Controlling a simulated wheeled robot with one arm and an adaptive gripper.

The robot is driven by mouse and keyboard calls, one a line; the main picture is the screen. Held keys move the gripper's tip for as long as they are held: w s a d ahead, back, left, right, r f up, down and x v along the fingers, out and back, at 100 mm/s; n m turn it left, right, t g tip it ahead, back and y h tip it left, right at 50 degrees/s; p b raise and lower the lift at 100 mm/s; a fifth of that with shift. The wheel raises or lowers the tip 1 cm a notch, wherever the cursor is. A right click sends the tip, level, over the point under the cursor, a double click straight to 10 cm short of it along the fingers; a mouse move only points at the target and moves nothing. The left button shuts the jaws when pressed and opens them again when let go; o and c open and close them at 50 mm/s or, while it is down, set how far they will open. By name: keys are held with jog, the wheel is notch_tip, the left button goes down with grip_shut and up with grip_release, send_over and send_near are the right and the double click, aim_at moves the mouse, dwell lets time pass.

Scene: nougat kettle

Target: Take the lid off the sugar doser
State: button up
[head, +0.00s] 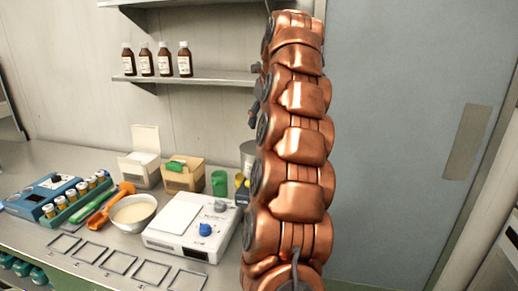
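I cannot tell for sure which thing is the sugar doser. A pale grey cylinder (247,155) stands at the back of the bench, mostly hidden behind my copper arm. A white box-shaped device (180,222) with a blue knob (205,229) and a grey knob sits in front of it, to the left of my arm. No lid can be made out clearly. My arm rises through the middle of the view, and I cannot make out my gripper.
On the bench (50,155) are a bowl of pale contents (133,213), an orange scoop (97,219), a green cup (219,183), two open boxes and a blue device (43,192). Several square frames (119,262) line the front. Brown bottles (146,62) stand on a shelf.

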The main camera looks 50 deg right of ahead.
aim_at(248, 148)
jog(key=shift+w+f, duration=0.2)
jog(key=shift+f, duration=0.5)
jog(key=shift+w+d+f+p, duration=0.15)
jog(key=shift+f+p, duration=0.65)
jog(key=shift+f, duration=0.6)
jog(key=shift+p+x, duration=0.35)
jog(key=shift+x, duration=0.9)
jog(key=shift+c, duration=0.4)
grip_shut()
